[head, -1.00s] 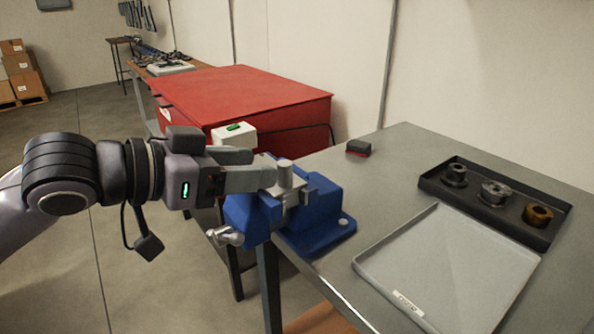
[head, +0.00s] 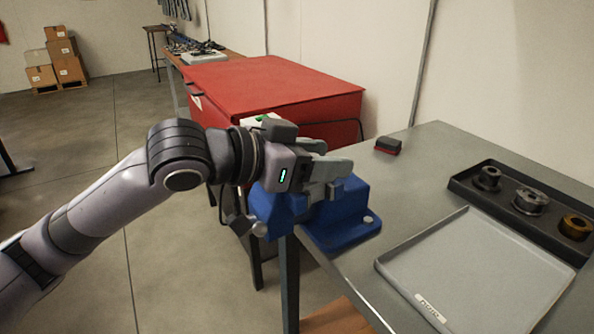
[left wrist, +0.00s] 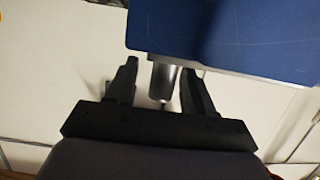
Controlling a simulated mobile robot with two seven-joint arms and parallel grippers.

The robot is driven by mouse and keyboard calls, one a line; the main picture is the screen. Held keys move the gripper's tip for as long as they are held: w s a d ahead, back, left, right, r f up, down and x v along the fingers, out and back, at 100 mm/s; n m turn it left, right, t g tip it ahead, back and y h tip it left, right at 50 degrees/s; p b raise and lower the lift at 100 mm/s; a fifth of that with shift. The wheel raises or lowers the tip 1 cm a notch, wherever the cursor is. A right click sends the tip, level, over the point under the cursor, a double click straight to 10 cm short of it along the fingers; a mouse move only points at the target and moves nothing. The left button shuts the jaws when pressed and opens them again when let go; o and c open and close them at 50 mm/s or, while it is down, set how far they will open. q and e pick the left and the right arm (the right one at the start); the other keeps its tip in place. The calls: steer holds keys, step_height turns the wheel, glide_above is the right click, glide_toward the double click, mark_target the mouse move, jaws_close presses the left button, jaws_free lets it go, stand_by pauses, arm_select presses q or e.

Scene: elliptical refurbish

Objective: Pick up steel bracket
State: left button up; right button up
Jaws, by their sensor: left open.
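My left gripper (head: 338,172) is at the top of the blue vise (head: 348,222), over its jaws, and covers most of them in the head view. In the left wrist view its two dark fingers (left wrist: 158,85) are apart. A grey metal cylinder (left wrist: 162,80) with a thin rod shows between them, beside the vise's blue body (left wrist: 235,30). I cannot tell whether the fingers touch it. No steel bracket can be clearly made out now; the vise jaws are hidden behind the gripper. My right gripper is not in view.
The vise sits at the corner of a grey workbench (head: 432,165). A grey tray (head: 470,270) and a black tray (head: 465,186) with several round metal parts lie to the right. A small red-and-black block (head: 388,145) lies behind. A red cabinet (head: 270,88) stands at the back left.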

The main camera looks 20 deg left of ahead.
arm_select(q)
steer(key=shift+w, duration=0.1)
steer(key=shift+c, duration=0.4)
jaws_close()
steer(key=shift+r, duration=0.1)
